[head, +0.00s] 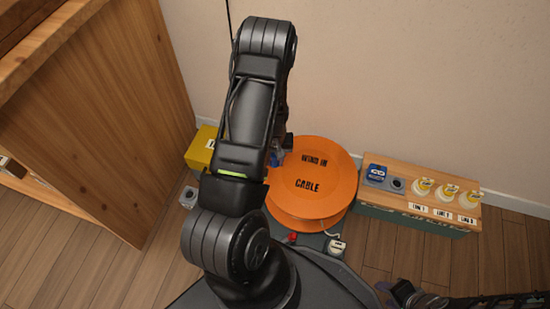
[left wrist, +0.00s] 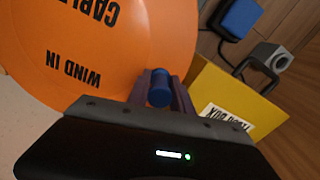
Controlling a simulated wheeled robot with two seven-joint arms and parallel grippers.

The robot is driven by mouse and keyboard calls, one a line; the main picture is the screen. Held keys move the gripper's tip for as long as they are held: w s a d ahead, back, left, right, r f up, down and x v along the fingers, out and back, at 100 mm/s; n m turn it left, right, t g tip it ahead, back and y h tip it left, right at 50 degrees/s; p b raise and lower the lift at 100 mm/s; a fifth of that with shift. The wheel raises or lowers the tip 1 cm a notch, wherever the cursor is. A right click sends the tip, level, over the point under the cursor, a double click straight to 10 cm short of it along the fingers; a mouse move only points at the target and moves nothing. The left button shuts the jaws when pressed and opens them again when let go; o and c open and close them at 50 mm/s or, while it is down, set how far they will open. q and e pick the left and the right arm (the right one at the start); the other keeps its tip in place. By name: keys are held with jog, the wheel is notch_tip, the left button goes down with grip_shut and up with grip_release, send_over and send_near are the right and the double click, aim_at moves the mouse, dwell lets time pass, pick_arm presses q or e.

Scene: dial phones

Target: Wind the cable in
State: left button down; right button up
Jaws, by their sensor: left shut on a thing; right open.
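An orange cable drum (head: 338,190), lettered "WIND IN" and "CABLE", lies flat on the floor stand. It fills the upper left of the left wrist view (left wrist: 150,40). My left gripper (left wrist: 160,92) is shut on the drum's blue knob (left wrist: 159,88) near its rim, one finger on each side. In the head view my left arm hides most of that gripper, and the blue knob (head: 274,159) shows beside it. A white plug (head: 337,246) on a short white cable end sits by the drum's front edge. My right gripper (head: 400,290) is open and empty at the bottom right, partly cut off.
A yellow toolbox (head: 203,148) stands left of the drum, close to my left gripper. A grey block (head: 188,197) sits nearby. A wood-topped box (head: 415,212) with several round pale fittings stands right. A wooden cabinet (head: 100,110) is left. A red knob (head: 292,238) is in front.

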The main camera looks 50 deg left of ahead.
pick_arm(q)
jog(key=c, duration=1.3)
grip_release()
jog(key=shift+s, duration=0.15)
notch_tip(320, 180, up, 7)
jog(key=p, duration=0.2)
jog(key=shift+f+p, duration=0.2)
jog(key=shift+p, duration=0.2)
jog(key=shift+r, duration=0.6)
